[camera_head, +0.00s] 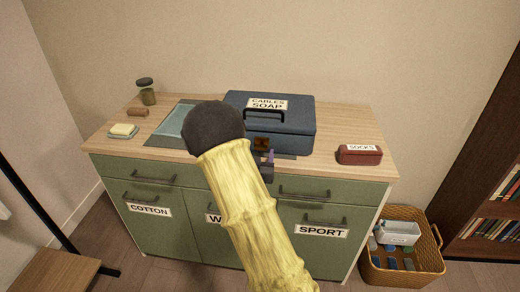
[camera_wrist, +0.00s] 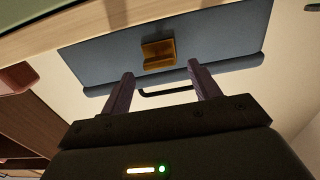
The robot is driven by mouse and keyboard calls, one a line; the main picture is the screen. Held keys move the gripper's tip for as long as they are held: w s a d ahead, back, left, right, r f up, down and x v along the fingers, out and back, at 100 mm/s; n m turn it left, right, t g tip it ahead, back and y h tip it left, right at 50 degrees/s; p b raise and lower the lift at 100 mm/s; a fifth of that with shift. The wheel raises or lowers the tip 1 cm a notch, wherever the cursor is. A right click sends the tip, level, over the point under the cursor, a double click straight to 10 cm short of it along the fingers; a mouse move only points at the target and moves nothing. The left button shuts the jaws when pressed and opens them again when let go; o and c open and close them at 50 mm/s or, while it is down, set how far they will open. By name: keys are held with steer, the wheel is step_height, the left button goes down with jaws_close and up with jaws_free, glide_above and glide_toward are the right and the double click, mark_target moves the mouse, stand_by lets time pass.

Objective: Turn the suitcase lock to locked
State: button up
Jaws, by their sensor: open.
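The blue suitcase (camera_head: 302,118) lies on the wooden counter, with a label reading CABLES SOAP and a dark handle (camera_head: 278,112) on its lid. Its brass-coloured lock (camera_head: 262,142) is on the front face, just beyond my gripper (camera_head: 268,160). In the wrist view, the lock (camera_wrist: 158,54) shows on the blue suitcase face (camera_wrist: 222,44), in line with the gap between my two fingers (camera_wrist: 160,82). The fingers are open and empty, apart from the lock. I cannot tell the lock's setting. My arm hides part of the counter and suitcase's left front.
A red SOCKS box (camera_head: 360,155) stands to the right on the counter (camera_head: 325,165). Green drawers (camera_head: 145,175) are below. A wicker basket (camera_head: 415,270) stands on the floor.

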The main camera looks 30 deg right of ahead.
mark_target(261, 146)
steer(key=shift+x, duration=1.45)
steer(key=c, duration=1)
